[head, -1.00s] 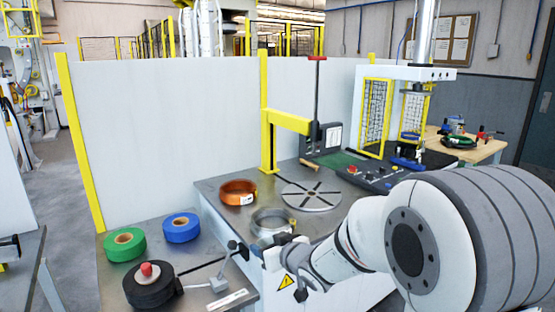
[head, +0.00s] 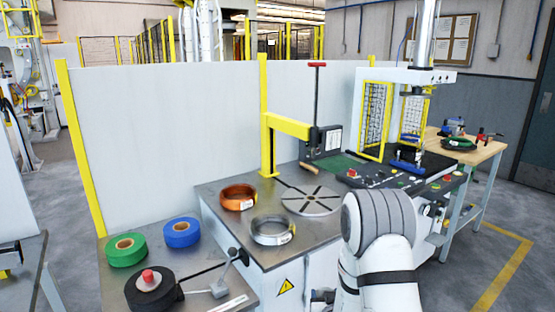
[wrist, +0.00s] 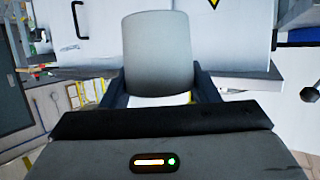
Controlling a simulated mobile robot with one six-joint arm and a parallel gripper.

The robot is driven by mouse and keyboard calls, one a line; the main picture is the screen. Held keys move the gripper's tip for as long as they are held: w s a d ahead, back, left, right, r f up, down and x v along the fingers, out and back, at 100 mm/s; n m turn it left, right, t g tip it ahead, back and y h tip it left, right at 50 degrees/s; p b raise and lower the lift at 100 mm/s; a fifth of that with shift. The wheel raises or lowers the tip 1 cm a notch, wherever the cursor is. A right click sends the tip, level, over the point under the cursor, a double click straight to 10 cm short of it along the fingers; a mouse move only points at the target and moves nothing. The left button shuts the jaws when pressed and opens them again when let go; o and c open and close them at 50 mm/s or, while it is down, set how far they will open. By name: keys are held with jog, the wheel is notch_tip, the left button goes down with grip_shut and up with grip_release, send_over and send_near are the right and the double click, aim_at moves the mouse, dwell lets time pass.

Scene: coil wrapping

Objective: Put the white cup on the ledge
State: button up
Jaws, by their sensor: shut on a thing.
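The white cup (wrist: 160,55) is close up in the wrist view, between the two dark fingers of my gripper (wrist: 160,82). In the head view my gripper (head: 322,297) is only partly seen, low in front of the white cabinet below the bench, and the cup cannot be made out there. I cannot tell for sure which surface is the ledge; a lower grey surface (head: 205,272) adjoins the bench at the left.
The steel bench (head: 262,208) holds an orange coil (head: 238,197), a silver coil (head: 273,231) and a slotted round plate (head: 311,200). Green tape (head: 126,250), blue tape (head: 181,232) and a black roll (head: 152,290) sit on the lower surface. A press (head: 413,110) stands behind.

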jog(key=v, duration=0.5)
jog(key=shift+d+r, duration=0.15)
jog(key=shift+s, duration=0.1)
